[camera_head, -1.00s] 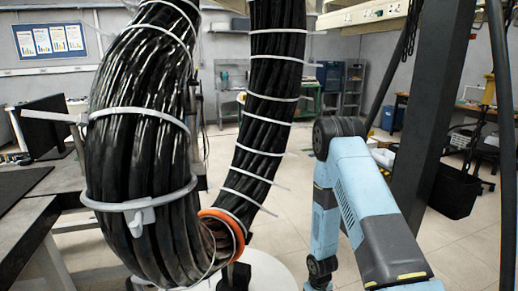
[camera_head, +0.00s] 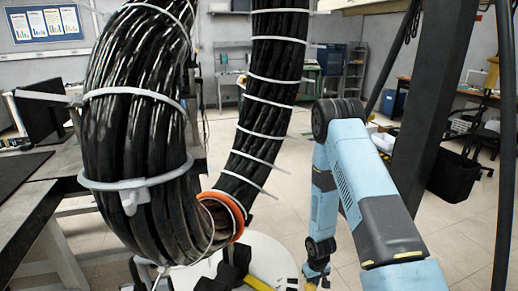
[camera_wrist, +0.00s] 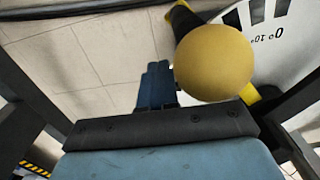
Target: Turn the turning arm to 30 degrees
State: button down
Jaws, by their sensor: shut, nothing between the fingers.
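A white round plate (camera_head: 268,252) lies low below the black coil in the head view. A black piece with a yellow bar (camera_head: 260,284), seemingly the turning arm, lies over it. In the wrist view, a yellow ball knob (camera_wrist: 215,62) stands at the plate's edge and hides part of the arm. Printed marks reading 0 and 10 degrees show on the plate (camera_wrist: 302,62) there. My gripper (camera_wrist: 158,80) is shut and empty, just left of the knob in the picture; I cannot tell whether they touch. In the head view its end is at the bottom edge.
The thick black cable coil (camera_head: 130,130) with white ties hangs left of my arm, with an orange ring (camera_head: 224,212) near its lower end. A dark post (camera_head: 430,110) stands to the right. A dark bench (camera_head: 25,200) is at left.

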notch_tip(320, 180, up, 12)
jog(key=w, duration=0.1)
jog(key=shift+d, duration=0.45)
dwell(0.8)
